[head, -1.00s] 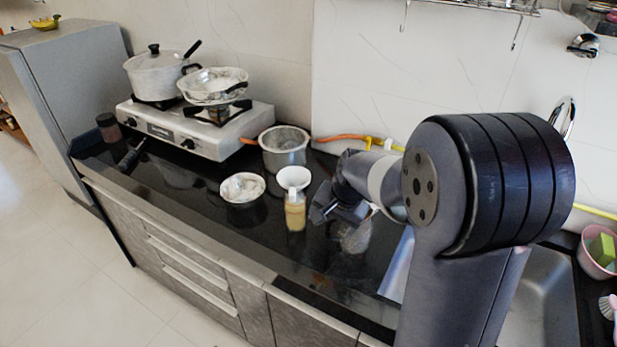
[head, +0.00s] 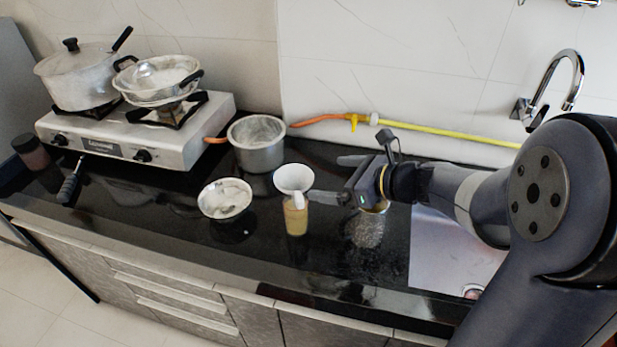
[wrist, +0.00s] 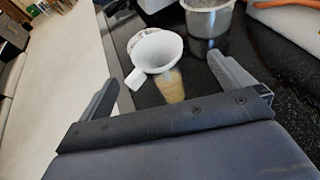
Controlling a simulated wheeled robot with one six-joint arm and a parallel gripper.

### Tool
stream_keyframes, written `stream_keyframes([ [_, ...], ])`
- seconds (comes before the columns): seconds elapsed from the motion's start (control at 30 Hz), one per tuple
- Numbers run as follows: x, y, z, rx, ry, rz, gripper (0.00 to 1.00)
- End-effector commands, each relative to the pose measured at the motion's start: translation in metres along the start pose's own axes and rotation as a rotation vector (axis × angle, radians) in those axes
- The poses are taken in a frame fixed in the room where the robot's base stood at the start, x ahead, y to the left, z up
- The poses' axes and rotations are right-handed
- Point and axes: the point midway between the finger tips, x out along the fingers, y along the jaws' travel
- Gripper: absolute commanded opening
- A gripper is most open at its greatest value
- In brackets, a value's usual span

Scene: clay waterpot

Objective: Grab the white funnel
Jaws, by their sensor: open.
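The white funnel (head: 293,179) stands upright in the mouth of a small bottle of yellowish liquid (head: 296,217) on the black counter. In the wrist view the funnel (wrist: 156,50) lies between and beyond the finger tips, its handle tab pointing lower left. My gripper (head: 325,178) is open and level, just right of the funnel, its fingers pointing left toward it. In the wrist view my gripper (wrist: 163,72) shows both fingers spread wide with nothing held. I cannot tell whether a finger touches the funnel.
A metal bowl (head: 225,199) stands left of the bottle. A steel pot (head: 257,144) stands behind it. A glass jar (head: 368,228) stands below my wrist. The gas stove (head: 140,135) is at back left. The front counter strip is clear.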

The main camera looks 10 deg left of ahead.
Motion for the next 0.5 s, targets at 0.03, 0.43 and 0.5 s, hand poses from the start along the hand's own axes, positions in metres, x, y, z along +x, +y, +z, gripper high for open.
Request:
stream_keyframes([
  [0.03, 0.007, 0.001, 0.000, 0.005, -0.003, 0.003, 1.00],
  [0.43, 0.056, 0.002, 0.000, 0.000, 0.000, 0.002, 1.00],
  [0.5, 0.062, 0.003, -0.001, 0.002, 0.001, 0.003, 1.00],
])
